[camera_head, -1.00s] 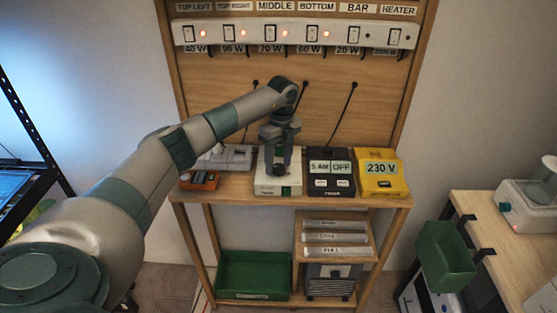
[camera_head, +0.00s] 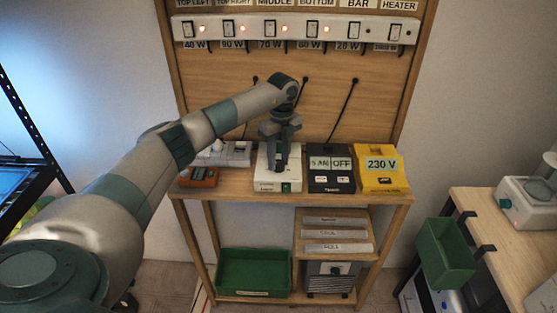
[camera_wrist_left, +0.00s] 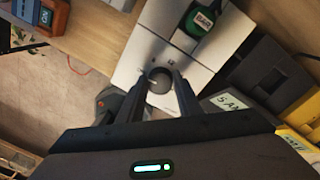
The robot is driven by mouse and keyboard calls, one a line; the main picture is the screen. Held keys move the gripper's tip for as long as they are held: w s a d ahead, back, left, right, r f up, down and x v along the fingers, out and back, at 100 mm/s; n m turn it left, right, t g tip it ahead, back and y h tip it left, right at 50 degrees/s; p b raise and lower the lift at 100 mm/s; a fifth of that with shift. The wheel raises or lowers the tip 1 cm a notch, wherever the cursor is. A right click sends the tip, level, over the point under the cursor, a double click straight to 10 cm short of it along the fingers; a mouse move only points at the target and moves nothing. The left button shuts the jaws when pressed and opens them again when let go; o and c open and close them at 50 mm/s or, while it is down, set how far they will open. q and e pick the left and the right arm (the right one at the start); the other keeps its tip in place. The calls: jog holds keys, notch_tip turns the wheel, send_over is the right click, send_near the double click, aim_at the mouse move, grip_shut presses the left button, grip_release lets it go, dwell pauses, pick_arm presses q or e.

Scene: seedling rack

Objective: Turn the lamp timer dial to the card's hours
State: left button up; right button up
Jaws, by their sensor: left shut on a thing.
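The lamp timer is a white box (camera_head: 266,184) on the wooden shelf, below my left gripper. In the left wrist view it is a pale box (camera_wrist_left: 140,55) with a round grey dial (camera_wrist_left: 160,82) that bears a light mark. My left gripper (camera_head: 279,165) points down at the box. In the left wrist view its two fingers (camera_wrist_left: 160,90) are closed on opposite sides of the dial. I cannot make out a card with hours. My right gripper is not in view.
Right of the timer stand a black box reading 5 AM and OFF (camera_head: 330,181) and a yellow 230 V meter (camera_head: 381,182). An orange device (camera_head: 198,178) is on the left. A switch strip (camera_head: 300,31) with lit red lamps runs above. A green bin (camera_head: 253,292) is below.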

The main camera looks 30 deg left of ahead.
pick_arm(q)
jog(key=m+b, duration=0.2)
jog(key=shift+f+m, duration=0.1)
jog(key=shift+m, duration=0.3)
jog(key=m+b, duration=0.2)
jog(key=m, duration=0.1)
jog(key=m+b, duration=0.3)
jog(key=m, duration=0.3)
jog(key=shift+d+m+t+b, duration=0.15)
jog(key=shift+m+t+b, duration=0.15)
jog(key=shift+m+b, duration=0.1)
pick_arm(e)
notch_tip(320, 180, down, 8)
pick_arm(q)
jog(key=shift+m, duration=0.5)
jog(key=m+b, duration=0.2)
jog(key=m, duration=0.2)
jog(key=shift+d, duration=0.1)
jog(key=shift+r+m+y, duration=0.2)
jog(key=shift+m+y, duration=0.1)
jog(key=shift+m, duration=0.5)
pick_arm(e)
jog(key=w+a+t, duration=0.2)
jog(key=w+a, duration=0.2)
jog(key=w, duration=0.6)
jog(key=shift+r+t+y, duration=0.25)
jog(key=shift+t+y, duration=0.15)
